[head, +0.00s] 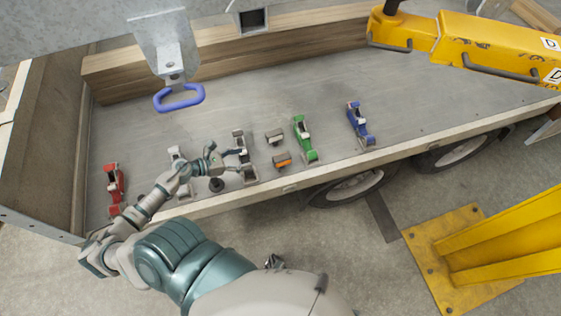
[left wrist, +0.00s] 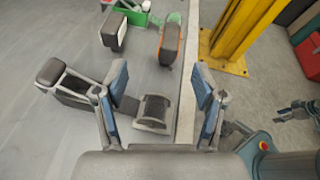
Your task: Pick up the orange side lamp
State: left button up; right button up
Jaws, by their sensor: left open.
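The orange side lamp (head: 282,161) lies on the trailer bed near its front edge, right of my left gripper (head: 229,159). In the left wrist view the lamp (left wrist: 168,46), with its dark grey body and orange rim, lies beyond the fingertips, near the bed edge. My left gripper (left wrist: 160,88) is open and empty, over a grey and black part (left wrist: 155,108) that shows between its fingers. The lamp is apart from the fingers. My right gripper (left wrist: 297,110) seems to show at the right of the left wrist view, off the bed; its jaws are unclear.
A similar grey lamp (head: 274,137) lies behind the orange one. A green clamp (head: 304,139) stands close to its right, a blue one (head: 359,125) further right and a red one (head: 114,186) far left. A blue handle (head: 179,98) hangs above the bed. The rear bed is clear.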

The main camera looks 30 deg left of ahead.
pick_arm(q)
jog(key=shift+s+f+m+g+h, duration=0.2)
jog(key=shift+f+m+g, duration=0.1)
jog(key=shift+m, duration=0.3)
jog(key=shift+s+f+m+g+h, duration=0.1)
jog(key=shift+s+f+m+g, duration=0.15)
jog(key=shift+m, duration=0.35)
send_near(281, 158)
jog(key=x, duration=0.4)
jog(key=shift+w+a+f, duration=0.1)
jog(key=shift+w+f, duration=0.2)
jog(key=shift+f, duration=0.1)
jog(key=shift+x, duration=0.9)
jog(key=x, duration=0.4)
jog(key=shift+s+f, duration=0.1)
jog(key=shift+w+d+f, duration=0.1)
jog(key=shift+w+d, duration=0.15)
jog(key=shift+d, duration=0.05)
jog(key=shift+c, duration=0.9)
jog(key=shift+s+a, duration=0.1)
jog(key=shift+a, duration=0.15)
grip_shut()
pick_arm(e)
jog(key=shift+s+d+f, duration=0.25)
jog(key=shift+s+f, duration=0.7)
jog(key=shift+f, duration=0.05)
